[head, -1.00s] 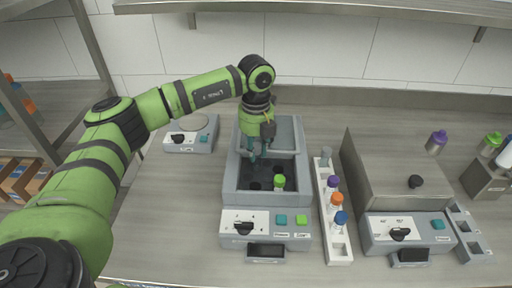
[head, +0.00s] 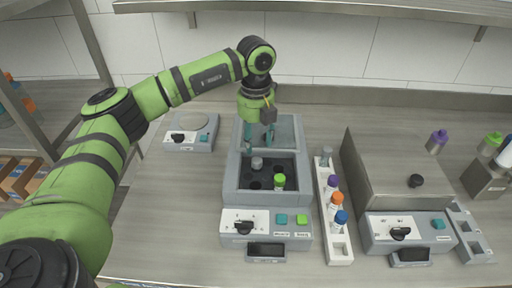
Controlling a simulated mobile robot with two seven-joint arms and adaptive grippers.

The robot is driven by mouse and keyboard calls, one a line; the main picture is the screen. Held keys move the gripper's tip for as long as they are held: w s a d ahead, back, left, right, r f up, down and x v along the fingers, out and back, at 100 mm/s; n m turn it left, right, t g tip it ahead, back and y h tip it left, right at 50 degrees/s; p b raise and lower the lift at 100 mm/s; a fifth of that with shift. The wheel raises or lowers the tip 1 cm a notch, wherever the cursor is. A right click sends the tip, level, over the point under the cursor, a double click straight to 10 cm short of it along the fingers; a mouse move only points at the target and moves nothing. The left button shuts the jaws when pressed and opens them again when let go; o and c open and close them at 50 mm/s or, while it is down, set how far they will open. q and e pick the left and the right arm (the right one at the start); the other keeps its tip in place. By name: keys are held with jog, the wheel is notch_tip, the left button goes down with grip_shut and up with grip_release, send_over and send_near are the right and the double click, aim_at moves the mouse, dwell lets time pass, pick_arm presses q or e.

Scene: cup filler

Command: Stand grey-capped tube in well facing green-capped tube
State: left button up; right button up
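A grey-capped tube (head: 257,163) stands in the far left well of the dark block inside the grey machine (head: 231,175). A green-capped tube (head: 280,182) stands in the near right well, diagonally across from it. The other two wells look like dark empty holes. My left gripper (head: 259,141) hangs above and behind the grey-capped tube, its teal fingers apart and empty. My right gripper is out of view.
A white rack (head: 339,248) right of the machine holds tubes with grey, purple, orange and blue caps. A steel-lidded machine (head: 395,165) stands further right. The machine's lid is raised behind the wells.

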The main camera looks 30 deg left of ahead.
pick_arm(q)
notch_tip(320, 180, up, 9)
jog(key=b, duration=0.2)
jog(key=shift+r, duration=0.15)
jog(key=shift+d, duration=0.1)
dwell(0.6)
